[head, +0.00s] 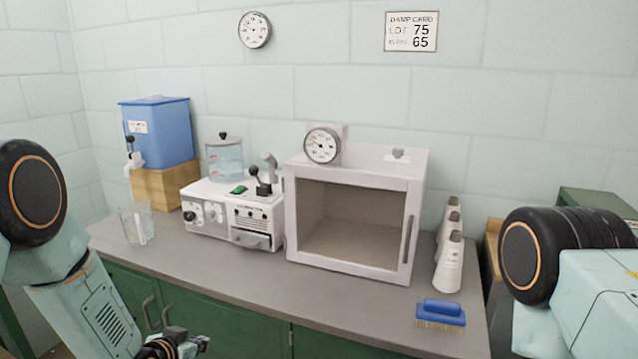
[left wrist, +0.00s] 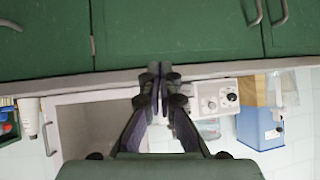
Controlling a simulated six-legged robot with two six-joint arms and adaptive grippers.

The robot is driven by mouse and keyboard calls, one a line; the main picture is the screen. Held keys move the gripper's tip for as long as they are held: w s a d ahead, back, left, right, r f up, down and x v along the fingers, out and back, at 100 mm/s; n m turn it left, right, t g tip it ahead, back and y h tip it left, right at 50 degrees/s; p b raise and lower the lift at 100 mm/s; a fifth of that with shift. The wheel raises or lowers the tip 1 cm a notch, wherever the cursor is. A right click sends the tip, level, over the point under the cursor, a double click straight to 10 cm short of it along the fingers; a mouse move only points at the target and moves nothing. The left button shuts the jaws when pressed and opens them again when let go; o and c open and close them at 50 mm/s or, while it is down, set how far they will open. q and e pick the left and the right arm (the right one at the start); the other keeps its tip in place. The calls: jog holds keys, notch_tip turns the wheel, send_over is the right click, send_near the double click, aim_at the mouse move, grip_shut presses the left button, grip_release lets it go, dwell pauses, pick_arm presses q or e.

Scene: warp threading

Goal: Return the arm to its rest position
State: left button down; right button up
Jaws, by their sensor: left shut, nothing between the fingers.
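My left gripper (head: 196,345) shows at the bottom of the head view, low in front of the green cabinet doors and below the counter's front edge. In the left wrist view my left gripper (left wrist: 160,75) has its fingers together with nothing between them. That view is upside down, with the counter edge behind the fingertips. My left arm comes in from the left of the head view. My right arm shows at the right edge, and its gripper is out of view.
The grey counter (head: 330,320) holds a blue tank (head: 160,130), a glass beaker (head: 137,224), a white machine (head: 232,210), an open-fronted cabinet (head: 355,215), several white cones (head: 449,262) and a blue brush (head: 441,312). Green cabinet doors (head: 235,325) with handles are below.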

pick_arm(q)
jog(key=s+d+f+n+g+b, duration=0.1)
jog(key=s+f+g, duration=0.2)
jog(key=s, duration=1)
jog(key=s+f+n+g+y+b, duration=0.1)
jog(key=s+f+g, duration=0.3)
jog(key=s+f, duration=0.4)
jog(key=s+d+f+n+g+b, duration=0.1)
jog(key=s+f+g+b, duration=0.2)
jog(key=s, duration=1.6)
notch_tip(320, 180, down, 2)
jog(key=shift+s+d+f+n+y, duration=0.2)
jog(key=shift+s+d+n+y, duration=0.1)
jog(key=shift+y, duration=0.1)
jog(key=shift+w, duration=0.1)
jog(key=c, duration=2.1)
grip_release()
